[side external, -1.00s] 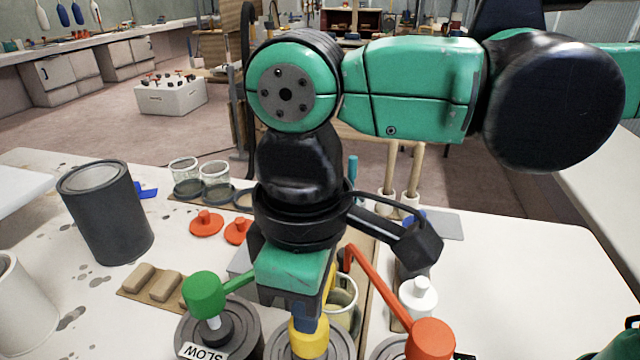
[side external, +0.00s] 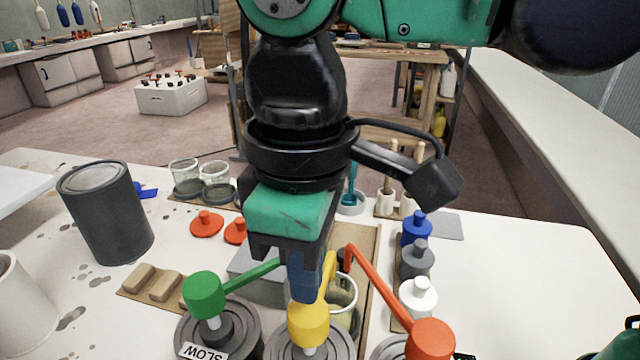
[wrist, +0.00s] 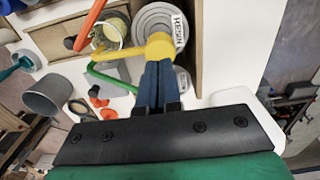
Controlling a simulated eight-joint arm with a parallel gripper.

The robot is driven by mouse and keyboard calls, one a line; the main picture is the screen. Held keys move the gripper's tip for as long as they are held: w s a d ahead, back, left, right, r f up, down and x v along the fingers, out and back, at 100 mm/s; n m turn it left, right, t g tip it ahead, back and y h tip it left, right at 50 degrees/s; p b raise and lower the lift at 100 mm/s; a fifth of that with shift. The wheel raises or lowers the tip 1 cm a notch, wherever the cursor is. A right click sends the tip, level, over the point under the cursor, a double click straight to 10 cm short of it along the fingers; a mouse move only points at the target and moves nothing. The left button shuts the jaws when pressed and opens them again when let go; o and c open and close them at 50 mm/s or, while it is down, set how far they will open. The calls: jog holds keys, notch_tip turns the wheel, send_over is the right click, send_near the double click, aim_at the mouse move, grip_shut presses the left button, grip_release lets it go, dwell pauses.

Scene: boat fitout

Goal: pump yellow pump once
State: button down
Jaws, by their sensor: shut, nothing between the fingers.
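The yellow pump (side external: 308,326) stands on a grey lidded tin (side external: 284,346) in the side external view, between a green and a red pump. A short length of white stem shows under its head. Its yellow spout reaches back over a clear cup (side external: 342,298). My gripper (side external: 305,296) points down right above the yellow head, its dark blue fingers shut and empty. In the wrist view the fingertips (wrist: 158,66) end at the yellow head (wrist: 160,46). I cannot tell whether they touch it.
The green pump (side external: 203,294) is close on the left and the red pump (side external: 430,340) on the right. A grey box (side external: 255,284) sits behind. White, grey and blue bottles (side external: 418,296) stand at right. The white table is clear farther right.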

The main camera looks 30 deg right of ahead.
jog(key=shift+r, duration=1.5)
jog(key=w+d+f+m+t, duration=0.1)
jog(key=d+f+m+t, duration=0.1)
jog(key=d, duration=0.5)
jog(key=w+d+f+m+t, duration=0.2)
jog(key=d+f+m, duration=0.2)
jog(key=d, duration=0.4)
jog(key=w+d+f+m+t, duration=0.2)
jog(key=d+f, duration=0.3)
jog(key=d, duration=0.3)
jog(key=shift+w+m+t, duration=0.25)
jog(key=shift+m+t, duration=0.25)
jog(key=shift+t, duration=0.1)
